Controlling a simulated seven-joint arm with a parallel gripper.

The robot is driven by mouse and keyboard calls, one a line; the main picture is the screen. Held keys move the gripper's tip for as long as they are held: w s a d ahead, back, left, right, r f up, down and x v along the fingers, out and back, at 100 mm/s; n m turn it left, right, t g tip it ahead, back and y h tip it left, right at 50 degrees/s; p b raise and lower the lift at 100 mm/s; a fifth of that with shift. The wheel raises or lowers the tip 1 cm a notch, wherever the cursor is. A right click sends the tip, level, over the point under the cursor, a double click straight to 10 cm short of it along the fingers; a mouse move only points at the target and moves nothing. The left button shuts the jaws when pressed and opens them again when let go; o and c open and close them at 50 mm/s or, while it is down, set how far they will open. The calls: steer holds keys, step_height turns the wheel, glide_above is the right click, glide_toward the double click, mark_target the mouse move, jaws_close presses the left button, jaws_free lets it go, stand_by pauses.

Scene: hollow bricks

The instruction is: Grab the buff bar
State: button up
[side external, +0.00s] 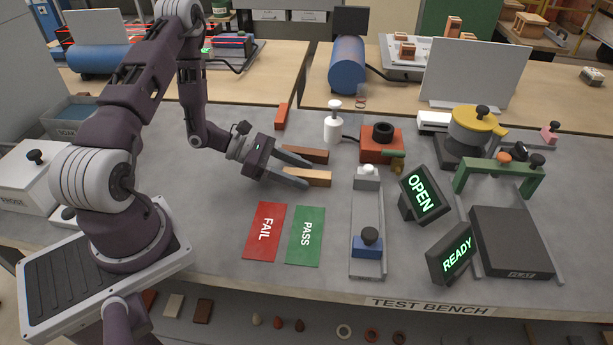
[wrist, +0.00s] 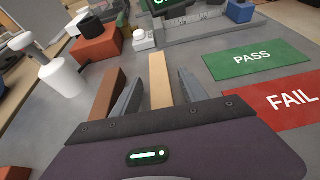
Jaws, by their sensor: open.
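The buff bar (side external: 320,178) lies on the grey bench top, in front of a brown bar (side external: 308,154) that runs roughly alongside it. My gripper (side external: 309,175) is low over the bench with its fingers spread. In the wrist view the buff bar (wrist: 160,80) shows between the two fingers of my gripper (wrist: 162,72), with a gap on each side. The brown bar (wrist: 108,96) is outside the left finger there. The near end of the buff bar is hidden behind the gripper body. I cannot tell the exact finger height.
The red FAIL card (side external: 265,231) and green PASS card (side external: 305,236) lie flat in front. A white dispenser (side external: 333,125) and an orange block (side external: 381,146) stand behind. A slide with a blue block (side external: 367,247) is to the right. A red-orange bar (side external: 281,117) lies further back.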

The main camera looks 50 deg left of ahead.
steer(key=shift+w+d+f, duration=0.1)
steer(key=shift+d, duration=0.05)
steer(key=shift+c, duration=0.4)
jaws_close()
